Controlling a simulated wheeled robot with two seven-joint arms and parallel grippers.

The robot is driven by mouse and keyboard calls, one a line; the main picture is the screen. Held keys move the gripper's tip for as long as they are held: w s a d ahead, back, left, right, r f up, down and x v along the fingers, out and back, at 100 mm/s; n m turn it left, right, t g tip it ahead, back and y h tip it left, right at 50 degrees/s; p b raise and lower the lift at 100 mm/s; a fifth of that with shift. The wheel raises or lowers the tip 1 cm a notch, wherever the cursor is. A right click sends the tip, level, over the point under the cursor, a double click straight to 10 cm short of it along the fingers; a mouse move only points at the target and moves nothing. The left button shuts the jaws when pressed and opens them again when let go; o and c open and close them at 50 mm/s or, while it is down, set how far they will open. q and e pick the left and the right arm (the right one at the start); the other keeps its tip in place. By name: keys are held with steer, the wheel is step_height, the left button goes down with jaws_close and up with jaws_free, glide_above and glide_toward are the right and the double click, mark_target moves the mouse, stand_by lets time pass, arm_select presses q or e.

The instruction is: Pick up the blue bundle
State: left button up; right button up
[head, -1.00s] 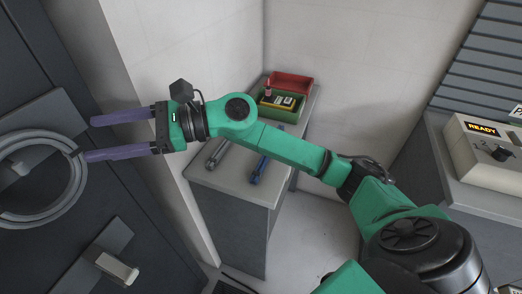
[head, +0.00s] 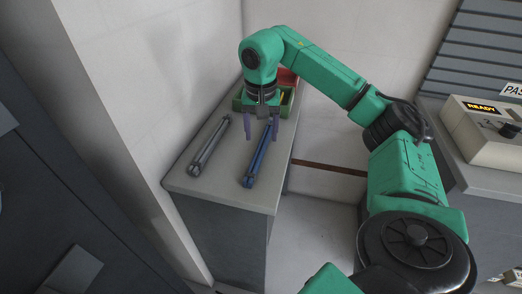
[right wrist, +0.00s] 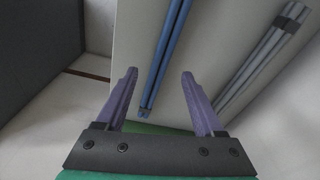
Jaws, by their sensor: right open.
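The blue bundle (head: 259,158) of thin rods lies on the grey top of a cabinet in the head view, close to its right edge. A grey bundle (head: 209,146) lies to its left, roughly alongside. My right gripper (head: 262,136) is open over the far end of the blue bundle, its purple fingers on either side of it in the picture. In the right wrist view the blue bundle (right wrist: 165,55) runs up from between the open fingers, and the grey bundle (right wrist: 265,58) is at the right. I cannot tell the exact height above the bundle. My left gripper is not in view.
The cabinet top (head: 190,180) is bare around the bundles. A green bin (head: 240,101) and a red bin (head: 287,78) stand at its far end, partly behind my arm. A wall borders its left. A beige box reading READY (head: 480,125) stands at the right.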

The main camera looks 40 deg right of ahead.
mark_target(262, 146)
step_height(262, 146, down, 4)
steer(key=shift+d+f, duration=0.1)
steer(key=shift+w+f, duration=0.15)
jaws_close()
